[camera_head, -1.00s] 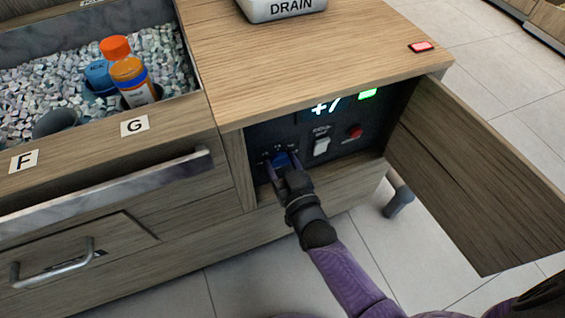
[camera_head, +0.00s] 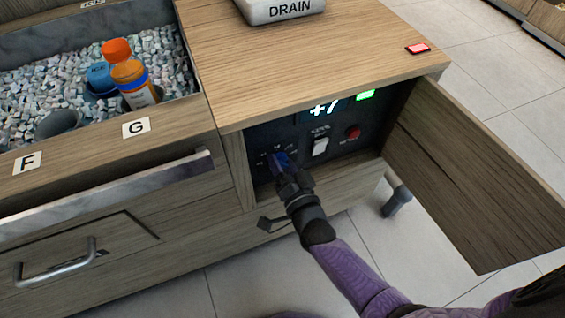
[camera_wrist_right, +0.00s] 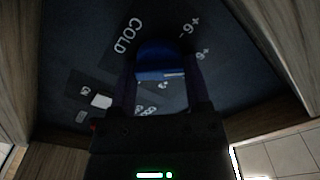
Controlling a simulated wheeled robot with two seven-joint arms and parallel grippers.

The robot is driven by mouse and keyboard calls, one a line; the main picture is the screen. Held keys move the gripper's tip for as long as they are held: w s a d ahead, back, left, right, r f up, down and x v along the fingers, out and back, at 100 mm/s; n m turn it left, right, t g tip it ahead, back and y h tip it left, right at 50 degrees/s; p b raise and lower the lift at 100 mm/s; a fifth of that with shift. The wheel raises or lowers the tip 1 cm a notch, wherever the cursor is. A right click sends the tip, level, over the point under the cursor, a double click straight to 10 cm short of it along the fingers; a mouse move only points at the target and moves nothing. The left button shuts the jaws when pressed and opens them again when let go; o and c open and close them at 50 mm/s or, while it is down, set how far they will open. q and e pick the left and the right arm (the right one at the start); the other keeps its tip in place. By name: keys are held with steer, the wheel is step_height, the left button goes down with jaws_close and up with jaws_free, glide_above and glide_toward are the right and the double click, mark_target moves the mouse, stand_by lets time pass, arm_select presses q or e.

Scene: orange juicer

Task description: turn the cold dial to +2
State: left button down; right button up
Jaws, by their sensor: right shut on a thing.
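The blue cold dial (camera_head: 281,160) is on the dark control panel inside the open cabinet, at its left side. My right gripper (camera_head: 283,167) is shut on the dial and hides much of it. In the right wrist view the blue dial (camera_wrist_right: 162,62) sits between the two fingers of my right gripper (camera_wrist_right: 161,85). The word COLD and small scale marks show around it, turned in the picture. The display (camera_head: 326,107) at the panel's top reads +7. My left gripper is not in view.
The cabinet door (camera_head: 470,165) stands open on the right. A white switch (camera_head: 320,147) and a red button (camera_head: 353,132) are to the right of the dial. The wooden top (camera_head: 300,60) overhangs the panel. A drawer handle (camera_head: 110,195) juts out on the left.

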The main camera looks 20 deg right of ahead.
steer(key=m, duration=0.3)
steer(key=shift+f+m, duration=0.15)
steer(key=shift+m, duration=0.15)
steer(key=m+b, duration=0.1)
steer(key=m, duration=0.3)
steer(key=shift+f+m, duration=0.15)
steer(key=shift+m, duration=0.15)
steer(key=m+b, duration=0.1)
steer(key=m, duration=0.1)
steer(key=shift+m, duration=0.4)
steer(key=m+b, duration=0.1)
steer(key=m, duration=0.4)
steer(key=shift+f+b, duration=0.2)
steer(key=shift+b, duration=0.1)
steer(key=m+b, duration=0.3)
steer(key=m, duration=0.5)
steer(key=shift+a, duration=0.15)
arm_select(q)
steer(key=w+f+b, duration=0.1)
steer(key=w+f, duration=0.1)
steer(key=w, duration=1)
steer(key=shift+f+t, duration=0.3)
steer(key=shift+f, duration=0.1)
arm_select(e)
steer(key=shift+m, duration=1.6)
steer(key=shift+r, duration=0.1)
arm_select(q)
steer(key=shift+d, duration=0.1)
arm_select(e)
steer(key=o, duration=1.3)
